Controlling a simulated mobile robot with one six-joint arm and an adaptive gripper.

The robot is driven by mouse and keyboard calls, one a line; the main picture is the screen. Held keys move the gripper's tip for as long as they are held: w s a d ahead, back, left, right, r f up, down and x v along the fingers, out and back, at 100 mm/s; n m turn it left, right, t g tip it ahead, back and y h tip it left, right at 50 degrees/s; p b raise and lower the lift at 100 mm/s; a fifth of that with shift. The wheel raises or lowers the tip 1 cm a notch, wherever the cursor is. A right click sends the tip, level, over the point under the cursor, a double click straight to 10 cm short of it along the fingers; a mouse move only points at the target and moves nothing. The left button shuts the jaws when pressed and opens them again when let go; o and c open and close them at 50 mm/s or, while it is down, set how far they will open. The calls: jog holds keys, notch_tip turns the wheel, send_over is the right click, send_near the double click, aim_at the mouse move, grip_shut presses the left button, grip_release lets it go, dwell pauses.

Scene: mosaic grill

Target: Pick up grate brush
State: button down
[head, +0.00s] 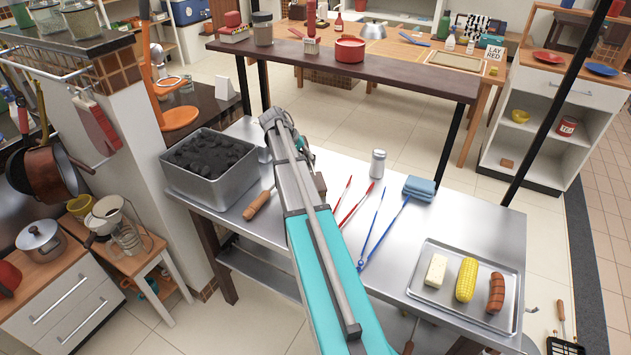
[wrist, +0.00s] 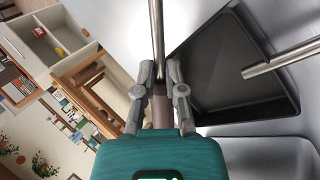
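In the wrist view my gripper (wrist: 160,72) has its two grey fingers close on either side of a brownish handle (wrist: 161,115) with a metal rod (wrist: 156,40) running up from it. The fingers appear to press on it, and I cannot see its far end. In the head view my teal arm hides the fingers. A wooden handle (head: 258,203) lies on the steel table (head: 350,160), left of my arm. A brown block (head: 319,183) shows just right of the arm. I cannot tell which of these belongs to the grate brush.
A steel bin of charcoal (head: 207,196) stands at the table's left. Red tongs (head: 357,205), blue tongs (head: 375,238), a shaker (head: 378,163), a blue sponge (head: 420,188) and a food tray (head: 425,291) are to the right. A dark panel (wrist: 235,70) and another rod (wrist: 280,60) are beside my gripper.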

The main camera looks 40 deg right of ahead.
jog(key=shift+r, duration=0.1)
dwell(0.6)
notch_tip(320, 180, up, 3)
jog(key=p, duration=0.3)
jog(key=s+a+r+p, duration=0.7)
jog(key=s+r+p, duration=0.2)
jog(key=s, duration=0.3)
jog(key=shift+r+p, duration=0.4)
jog(key=shift+p, duration=0.1)
jog(key=shift+s, duration=0.1)
dwell(0.4)
notch_tip(320, 180, up, 13)
jog(key=p, duration=1.3)
jog(key=shift+s+d, duration=0.15)
jog(key=shift+d, duration=0.15)
